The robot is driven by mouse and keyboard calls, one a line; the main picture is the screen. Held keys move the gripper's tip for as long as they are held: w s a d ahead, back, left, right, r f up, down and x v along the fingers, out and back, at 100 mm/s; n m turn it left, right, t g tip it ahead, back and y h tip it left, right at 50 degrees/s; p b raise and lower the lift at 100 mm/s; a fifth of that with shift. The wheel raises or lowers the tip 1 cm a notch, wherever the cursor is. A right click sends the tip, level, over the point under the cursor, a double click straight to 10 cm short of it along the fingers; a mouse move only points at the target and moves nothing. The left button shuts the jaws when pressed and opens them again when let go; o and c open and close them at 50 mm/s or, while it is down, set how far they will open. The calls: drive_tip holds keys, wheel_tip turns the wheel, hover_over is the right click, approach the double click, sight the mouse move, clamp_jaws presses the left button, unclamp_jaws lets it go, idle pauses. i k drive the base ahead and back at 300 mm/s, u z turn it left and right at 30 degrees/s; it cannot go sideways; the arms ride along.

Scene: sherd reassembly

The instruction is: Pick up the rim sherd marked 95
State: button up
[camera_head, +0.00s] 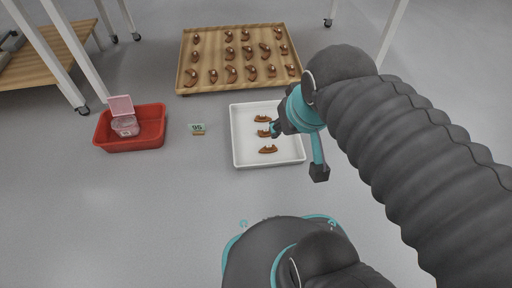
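A white tray (240,157) holds three brown curved sherds: an upper one (261,119), a middle one (262,133) and a lower one (267,150). Any numbers on them are too small to read. A small sign reading 95 (197,128) stands to the left of the tray. My gripper (275,130) is over the tray, its tip at the right end of the middle sherd. The tip is small and partly hidden by the wrist, so I cannot tell whether it is open or shut, or touching the sherd.
A wooden tray (210,32) with several brown sherds lies at the back. A red bin (150,142) at left holds a clear box with a pink lid (121,105). Wheeled table legs stand at the left and upper right. Grey floor between the trays is clear.

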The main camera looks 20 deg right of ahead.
sight(263, 133)
drive_tip(key=u, duration=0.4)
drive_tip(key=k, duration=0.85)
drive_tip(key=u, duration=1.1)
drive_tip(key=i, duration=1.65)
drive_tip(key=z, duration=1.2)
drive_tip(key=i, duration=0.65)
drive_tip(key=z, duration=0.7)
